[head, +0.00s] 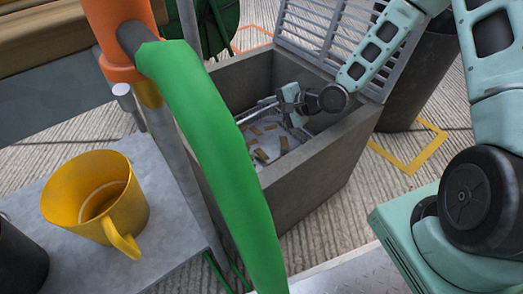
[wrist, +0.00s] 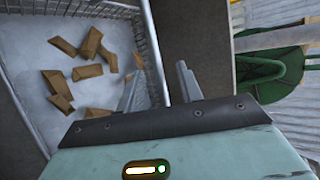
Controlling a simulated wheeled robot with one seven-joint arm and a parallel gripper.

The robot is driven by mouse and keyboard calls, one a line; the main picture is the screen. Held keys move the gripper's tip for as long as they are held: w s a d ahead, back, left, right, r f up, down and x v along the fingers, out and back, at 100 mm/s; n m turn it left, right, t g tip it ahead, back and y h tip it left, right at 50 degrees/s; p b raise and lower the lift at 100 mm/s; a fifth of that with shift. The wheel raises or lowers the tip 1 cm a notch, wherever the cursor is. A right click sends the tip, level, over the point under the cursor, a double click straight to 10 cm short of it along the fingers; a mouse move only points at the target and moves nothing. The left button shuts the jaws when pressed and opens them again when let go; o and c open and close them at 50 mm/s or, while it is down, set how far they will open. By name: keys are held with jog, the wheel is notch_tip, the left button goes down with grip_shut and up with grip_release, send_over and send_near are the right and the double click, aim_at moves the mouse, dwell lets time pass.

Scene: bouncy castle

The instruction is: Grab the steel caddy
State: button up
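The steel caddy (head: 296,136) is a wire-sided basket with a pale bottom. It sits inside a grey open-topped box, with several brown blocks lying in it. In the wrist view the caddy's wire wall (wrist: 153,45) runs up the middle. My gripper (head: 252,110) reaches down into the box from the right. In the wrist view its fingers (wrist: 161,72) are apart, one over the caddy's inside and one beyond its wall, with the rim between them. I cannot tell whether either finger touches the wall. The caddy's near side is hidden in the head view.
The grey box (head: 315,185) has thick walls and a raised slatted lid (head: 325,35) behind my arm. A green hose-like tube (head: 215,150) crosses the head view in front of the box. A yellow mug (head: 75,205) stands on a grey surface at left. A dark bin (head: 420,85) stands at right.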

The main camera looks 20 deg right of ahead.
aim_at(261, 113)
jog(key=b+x, duration=0.2)
jog(key=x, duration=0.1)
jog(key=shift+w+f+b, duration=0.1)
jog(key=shift+f+b, duration=0.25)
jog(key=shift+b, duration=0.05)
jog(key=shift+w+a+f, duration=0.1)
jog(key=shift+w+a, duration=0.3)
grip_shut()
dwell(0.8)
